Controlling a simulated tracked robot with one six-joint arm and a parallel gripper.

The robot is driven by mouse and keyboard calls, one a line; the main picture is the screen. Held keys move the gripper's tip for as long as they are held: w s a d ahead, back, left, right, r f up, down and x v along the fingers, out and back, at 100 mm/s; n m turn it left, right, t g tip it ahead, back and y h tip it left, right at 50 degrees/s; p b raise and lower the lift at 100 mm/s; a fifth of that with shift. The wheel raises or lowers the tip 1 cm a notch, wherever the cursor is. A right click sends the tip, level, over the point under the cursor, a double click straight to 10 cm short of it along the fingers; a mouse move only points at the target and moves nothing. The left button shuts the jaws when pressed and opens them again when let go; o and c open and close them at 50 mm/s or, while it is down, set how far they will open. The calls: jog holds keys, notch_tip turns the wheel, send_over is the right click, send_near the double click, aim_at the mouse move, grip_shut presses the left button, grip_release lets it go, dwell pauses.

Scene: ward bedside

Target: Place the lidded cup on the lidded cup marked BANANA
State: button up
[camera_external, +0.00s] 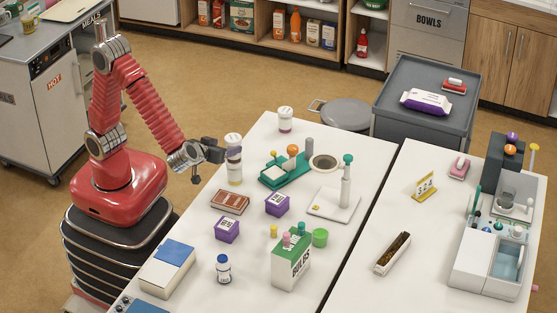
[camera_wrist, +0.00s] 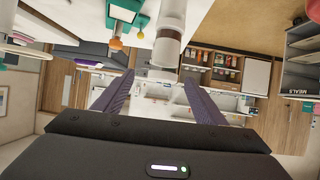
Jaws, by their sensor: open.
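Two lidded cups stand stacked upright at the table's left edge. The upper cup (camera_external: 233,142) is white with a dark purplish band. The lower cup (camera_external: 235,173) has a yellowish band, its lettering too small to read. My gripper (camera_external: 213,151) is just left of the upper cup, open. In the wrist view my gripper's fingers (camera_wrist: 158,80) are spread with nothing clamped between them. The upper cup (camera_wrist: 164,50) shows just past the fingertips, with the lower cup (camera_wrist: 173,9) at the picture's top edge. Another white lidded cup (camera_external: 285,120) stands at the table's far corner.
A green stand with balls (camera_external: 284,170) is right of the stack. A red book (camera_external: 230,202) and purple boxes (camera_external: 277,204) lie nearer the camera. A green-and-white box (camera_external: 291,262) and a small bottle (camera_external: 223,268) stand at the front. Bare tabletop (camera_external: 262,143) lies behind the stack.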

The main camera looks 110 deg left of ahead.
jog(key=w+d+r+m+t+h, duration=0.5)
jog(key=w+r+t, duration=0.45)
jog(key=w, duration=0.25)
jog(key=s+d+r+m+t+h, duration=0.2)
jog(key=d+r+m+t+h, duration=0.3)
jog(key=d+h, duration=0.4)
jog(key=s+d+f+m+g+h, duration=0.1)
jog(key=s+d+f+m+g, duration=0.15)
jog(key=s, duration=0.35)
jog(key=s+d+f+m+g, duration=0.1)
jog(key=s+d+m+g, duration=0.1)
jog(key=s+m+g, duration=0.3)
jog(key=s+a+f+g+y, duration=0.1)
jog(key=s+a+f, duration=0.1)
jog(key=s, duration=0.4)
jog(key=s+a+f+g+y, duration=0.1)
jog(key=s+a+f, duration=0.2)
jog(key=s+a, duration=0.2)
jog(key=shift+s+f, duration=0.25)
jog(key=shift+s, duration=1)
jog(key=shift+d, duration=0.1)
